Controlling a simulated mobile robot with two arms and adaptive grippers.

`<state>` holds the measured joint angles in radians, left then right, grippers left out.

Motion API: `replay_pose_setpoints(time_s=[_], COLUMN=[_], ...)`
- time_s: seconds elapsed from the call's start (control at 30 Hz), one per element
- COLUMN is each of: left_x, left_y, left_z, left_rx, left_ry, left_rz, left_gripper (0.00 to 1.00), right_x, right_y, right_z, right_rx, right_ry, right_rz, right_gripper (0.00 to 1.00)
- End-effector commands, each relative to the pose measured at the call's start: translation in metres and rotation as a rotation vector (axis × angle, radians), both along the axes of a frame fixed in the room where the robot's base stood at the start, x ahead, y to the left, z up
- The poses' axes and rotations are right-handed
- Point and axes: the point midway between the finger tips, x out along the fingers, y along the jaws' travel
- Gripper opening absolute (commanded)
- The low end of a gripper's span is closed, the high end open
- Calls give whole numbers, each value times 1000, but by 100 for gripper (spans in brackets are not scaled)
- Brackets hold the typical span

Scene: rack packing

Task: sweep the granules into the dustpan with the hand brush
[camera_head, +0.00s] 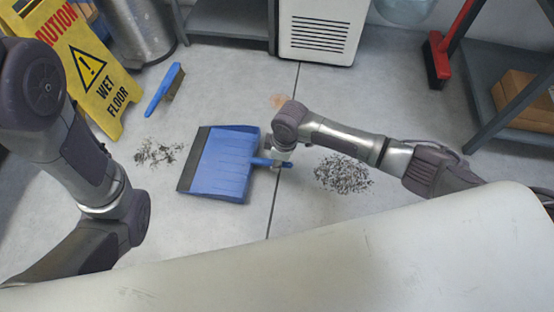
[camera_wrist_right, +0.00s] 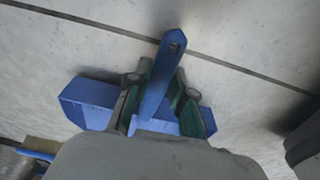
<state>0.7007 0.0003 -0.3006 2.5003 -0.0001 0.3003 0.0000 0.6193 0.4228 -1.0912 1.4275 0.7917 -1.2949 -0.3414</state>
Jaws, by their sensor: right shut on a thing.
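The blue dustpan (camera_head: 222,163) lies on the grey floor in the middle of the head view, its dark lip facing left. My right gripper (camera_head: 284,160) is at its handle; in the right wrist view the fingers (camera_wrist_right: 162,95) are shut on the blue handle (camera_wrist_right: 167,62). The dustpan's body also shows below it (camera_wrist_right: 88,102). The blue hand brush (camera_head: 165,88) lies on the floor up and left of the dustpan, apart from any gripper. Dark granules lie in one pile (camera_head: 158,153) left of the dustpan and another (camera_head: 343,174) right of it. My left gripper is out of view.
A yellow wet-floor sign (camera_head: 85,68) and a metal bin (camera_head: 140,30) stand at the upper left. A white slatted unit (camera_head: 322,30) is at the back. A red broom (camera_head: 440,50) and a shelf with a brown box (camera_head: 520,95) are at the right.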

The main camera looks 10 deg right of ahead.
Motion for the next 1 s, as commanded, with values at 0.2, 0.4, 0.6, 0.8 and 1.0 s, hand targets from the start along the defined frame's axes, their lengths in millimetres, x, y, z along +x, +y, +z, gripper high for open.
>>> replay_pose_setpoints(time_s=[0.2,0.4,0.6,0.8,1.0], left_x=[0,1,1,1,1], left_y=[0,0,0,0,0], left_z=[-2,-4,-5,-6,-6], left_rx=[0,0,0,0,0], left_ry=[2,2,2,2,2], left_rz=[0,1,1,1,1], left_gripper=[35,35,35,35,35], right_x=[0,1,1,1,0], right_y=[1,1,1,1,0], right_z=[-4,-8,-12,-15,-15], right_rx=[1,2,2,2,1], right_ry=[-2,-2,-2,-2,-2], right_rz=[0,1,1,1,0], right_gripper=[0,0,0,29,52])
